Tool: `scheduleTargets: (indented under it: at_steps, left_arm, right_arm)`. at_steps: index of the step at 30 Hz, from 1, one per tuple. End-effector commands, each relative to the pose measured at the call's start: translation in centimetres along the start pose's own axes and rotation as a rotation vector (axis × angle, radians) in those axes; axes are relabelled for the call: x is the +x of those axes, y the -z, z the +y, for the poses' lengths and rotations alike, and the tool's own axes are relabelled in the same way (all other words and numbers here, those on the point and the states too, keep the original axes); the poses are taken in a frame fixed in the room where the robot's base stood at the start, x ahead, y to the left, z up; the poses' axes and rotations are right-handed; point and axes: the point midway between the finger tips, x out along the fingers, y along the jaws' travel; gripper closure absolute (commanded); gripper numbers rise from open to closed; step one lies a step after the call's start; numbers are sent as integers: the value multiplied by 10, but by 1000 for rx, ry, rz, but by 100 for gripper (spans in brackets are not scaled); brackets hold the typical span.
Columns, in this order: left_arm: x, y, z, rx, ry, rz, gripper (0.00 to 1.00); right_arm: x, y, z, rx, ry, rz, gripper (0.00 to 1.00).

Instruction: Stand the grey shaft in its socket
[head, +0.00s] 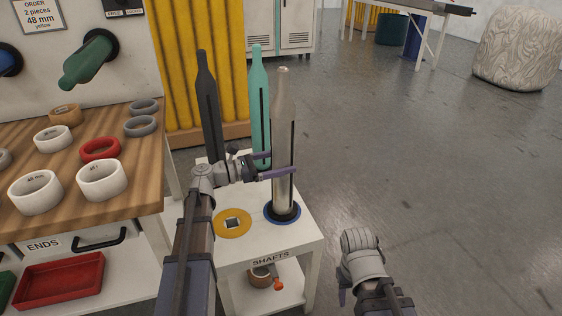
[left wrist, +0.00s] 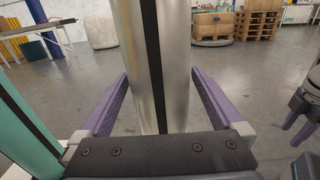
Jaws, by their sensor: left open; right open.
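The grey shaft (head: 283,140) is a silvery bottle-shaped post with a dark slot down its side. It stands upright, with its foot in the blue ring socket (head: 282,213) on the white shafts stand (head: 262,242). My left gripper (head: 281,164) is open, with its purple fingers on either side of the shaft's lower half. In the left wrist view the shaft (left wrist: 178,65) rises between the fingers, with a gap visible on each side. My right gripper (left wrist: 297,123) is open and empty, low to the right of the stand.
A dark shaft (head: 208,105) and a teal shaft (head: 259,100) stand behind. A yellow disc (head: 233,229) with a square hole lies bare at the stand's front left. Floor at right is clear.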

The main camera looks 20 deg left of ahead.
Motion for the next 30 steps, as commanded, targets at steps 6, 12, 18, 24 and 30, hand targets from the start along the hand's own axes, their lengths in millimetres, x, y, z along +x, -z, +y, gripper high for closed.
scheduleTargets:
  at_steps: [6, 12, 18, 24, 30]
  left_arm:
    - [-31, 0, 0, -1, -5, -3, 0]
    - [-61, -1, 0, -1, -3, -5, 0]
    - [-76, -1, 0, -1, -2, -6, 0]
    - [-78, -1, 0, -1, -1, -6, 0]
    - [-77, -1, 0, -1, -1, -6, 0]
  right_arm:
    - [0, 0, 0, 0, 0, 0, 50]
    - [1, 0, 0, 0, 0, 0, 50]
    - [1, 0, 0, 0, 0, 0, 50]
    - [1, 0, 0, 0, 0, 0, 50]
    - [1, 0, 0, 0, 0, 0, 50]
